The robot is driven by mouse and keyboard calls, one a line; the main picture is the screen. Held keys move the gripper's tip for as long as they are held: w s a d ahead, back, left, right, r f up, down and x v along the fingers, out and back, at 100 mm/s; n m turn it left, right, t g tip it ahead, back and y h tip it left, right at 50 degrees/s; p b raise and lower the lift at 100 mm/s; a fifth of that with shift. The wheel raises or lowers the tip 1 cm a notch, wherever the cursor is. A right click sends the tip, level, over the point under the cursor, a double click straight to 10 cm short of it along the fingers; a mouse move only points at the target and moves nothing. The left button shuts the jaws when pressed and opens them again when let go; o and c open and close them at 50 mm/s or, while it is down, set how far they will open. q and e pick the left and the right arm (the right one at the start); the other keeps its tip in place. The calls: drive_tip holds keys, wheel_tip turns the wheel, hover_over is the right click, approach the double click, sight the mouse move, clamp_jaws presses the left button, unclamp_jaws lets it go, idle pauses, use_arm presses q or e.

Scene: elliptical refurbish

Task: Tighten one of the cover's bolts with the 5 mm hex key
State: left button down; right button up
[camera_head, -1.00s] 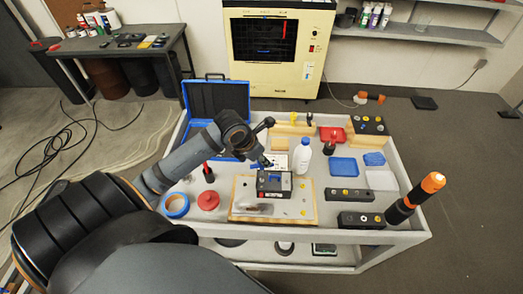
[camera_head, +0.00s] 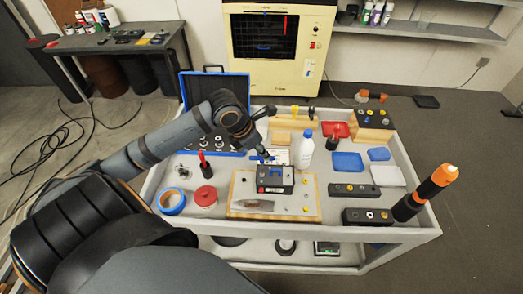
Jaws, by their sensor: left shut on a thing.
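The dark box-shaped unit with its cover (camera_head: 275,179) sits on a wooden board (camera_head: 240,196) in the middle of the cart. My left gripper (camera_head: 261,157) reaches in from the left, low over the back left edge of the unit. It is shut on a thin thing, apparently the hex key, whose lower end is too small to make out. I cannot tell whether it meets a bolt. The cover's single bolts are also too small to tell apart. My right gripper is not in view.
An open blue case (camera_head: 214,88) stands behind my left arm. A white bottle (camera_head: 303,150) is close behind the unit. A tall black-and-orange cylinder (camera_head: 425,194) rises at right.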

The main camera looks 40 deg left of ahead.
use_arm(q)
drive_tip(key=shift+r, duration=0.15)
drive_tip(key=shift+r+p, duration=1.05)
drive_tip(key=shift+r, duration=0.35)
wheel_tip(320, 180, up, 6)
drive_tip(key=p, duration=0.4)
drive_tip(key=shift+r+p, duration=0.1)
drive_tip(key=shift+p, duration=0.3)
idle(0.4)
